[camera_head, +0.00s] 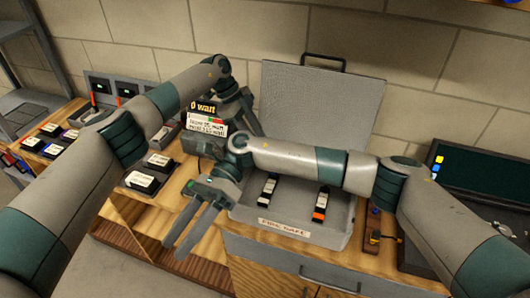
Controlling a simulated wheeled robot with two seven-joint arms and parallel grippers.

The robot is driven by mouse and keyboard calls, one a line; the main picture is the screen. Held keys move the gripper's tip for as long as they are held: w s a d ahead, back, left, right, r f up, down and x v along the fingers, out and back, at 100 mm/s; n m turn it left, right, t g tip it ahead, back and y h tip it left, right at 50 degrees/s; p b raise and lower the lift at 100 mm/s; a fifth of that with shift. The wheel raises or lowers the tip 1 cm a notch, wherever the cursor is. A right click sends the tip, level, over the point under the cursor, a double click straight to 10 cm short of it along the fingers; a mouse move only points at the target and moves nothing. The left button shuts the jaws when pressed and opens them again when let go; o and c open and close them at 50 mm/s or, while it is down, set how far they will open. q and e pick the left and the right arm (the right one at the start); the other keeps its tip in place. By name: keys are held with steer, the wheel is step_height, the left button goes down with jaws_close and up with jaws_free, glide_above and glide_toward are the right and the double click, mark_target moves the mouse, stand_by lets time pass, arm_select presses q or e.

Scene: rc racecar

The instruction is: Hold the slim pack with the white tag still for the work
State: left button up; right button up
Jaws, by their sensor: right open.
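My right gripper (176,248) is open and empty, its fingers pointing down and left in front of the bench. My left gripper (243,112) is in front of the open case's lid, partly hidden by a sign and my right arm; its jaws are unclear. A slim dark pack with white on it (268,190) lies in the open grey case. A second slim pack with white and orange parts (322,205) lies to its right. Packs with white labels also lie left of the case, one at the front (144,181) and one behind it (159,161). I cannot tell which pack the task means.
The case (345,235) has its mesh-like lid (315,115) raised. A sign (205,120) stands behind my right wrist. More labelled packs (50,130) lie on the left bench. A dark green-topped tray (480,180) is at right. My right forearm crosses above the case.

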steer(key=w+d+f+n+t+h, duration=0.3)
steer(key=w+d+n+t, duration=0.15)
steer(key=w, duration=0.35)
step_height(320, 180, up, 2)
steer(key=r+n+t+h, duration=0.1)
steer(key=n+t+h, duration=0.4)
steer(key=t, duration=0.3)
glide_above(265, 197)
steer(key=shift+f, duration=0.25)
steer(key=shift+f, duration=0.1)
step_height(265, 197, down, 17)
steer(key=shift+f, duration=0.1)
